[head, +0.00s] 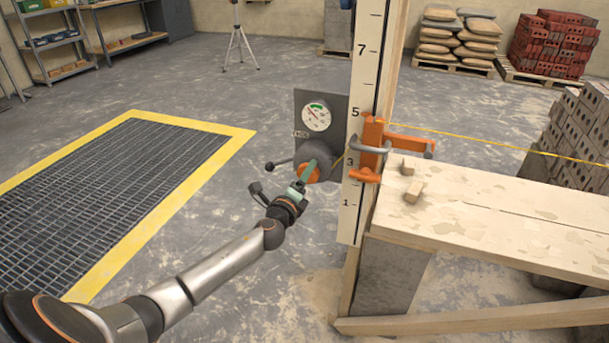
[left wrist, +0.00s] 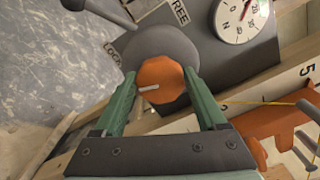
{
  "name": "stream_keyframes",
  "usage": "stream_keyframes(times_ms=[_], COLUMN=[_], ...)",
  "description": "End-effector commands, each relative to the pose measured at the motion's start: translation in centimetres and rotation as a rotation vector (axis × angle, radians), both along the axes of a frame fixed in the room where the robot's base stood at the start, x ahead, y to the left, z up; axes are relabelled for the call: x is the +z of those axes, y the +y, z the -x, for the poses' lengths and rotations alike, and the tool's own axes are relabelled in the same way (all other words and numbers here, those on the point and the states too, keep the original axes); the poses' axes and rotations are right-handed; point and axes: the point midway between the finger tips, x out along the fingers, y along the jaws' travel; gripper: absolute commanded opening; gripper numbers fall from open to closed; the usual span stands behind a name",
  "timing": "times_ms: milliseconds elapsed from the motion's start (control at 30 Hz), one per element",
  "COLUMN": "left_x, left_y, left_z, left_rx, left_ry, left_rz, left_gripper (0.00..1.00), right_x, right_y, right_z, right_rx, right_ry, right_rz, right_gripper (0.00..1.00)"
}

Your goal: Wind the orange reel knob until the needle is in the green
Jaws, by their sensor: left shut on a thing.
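The orange reel knob (head: 307,174) sits on the front of a grey reel housing on a dark panel (head: 301,103). My left gripper (left wrist: 158,88) is shut on the knob, one green finger on each side. In the left wrist view the knob (left wrist: 161,73) shows whole between the fingers, its white mark pointing left and slightly down. The round gauge (head: 316,117) above has a green band at its top. It is partly cut off in the left wrist view (left wrist: 237,22), with a red needle; I cannot tell its exact reading. My right gripper is not in view.
A black-ended lever (head: 278,164) sticks out left of the reel, near LOCK and FREE labels. A numbered white post (head: 361,90) with an orange clamp (head: 372,133) stands right of it. A plank bench (head: 490,215) is at right. Floor at left is open around a yellow-edged grate (head: 190,128).

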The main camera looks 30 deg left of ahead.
Motion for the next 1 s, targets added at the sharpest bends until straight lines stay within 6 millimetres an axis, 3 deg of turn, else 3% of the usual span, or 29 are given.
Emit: stream_keyframes(times_ms=[533,567,767,1000], left_x=[-0.12,-0.12,-0.07,-0.01], left_y=[0.01,0.01,0.01,-0.01], left_z=[0.03,0.03,0.02,0.02], left_rx=[0.0,0.0,0.0,0.0], left_ry=[0.008,0.008,0.007,0.006], left_rz=[-0.025,-0.025,-0.024,-0.023], left_gripper=[0.18,0.76,0.99,1.0], right_x=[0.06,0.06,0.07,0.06], right_y=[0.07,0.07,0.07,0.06], right_z=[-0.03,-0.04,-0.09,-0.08], right_rx=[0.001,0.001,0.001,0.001], right_ry=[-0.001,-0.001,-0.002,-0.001], right_rz=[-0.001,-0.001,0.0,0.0], right_gripper=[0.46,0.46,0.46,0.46])
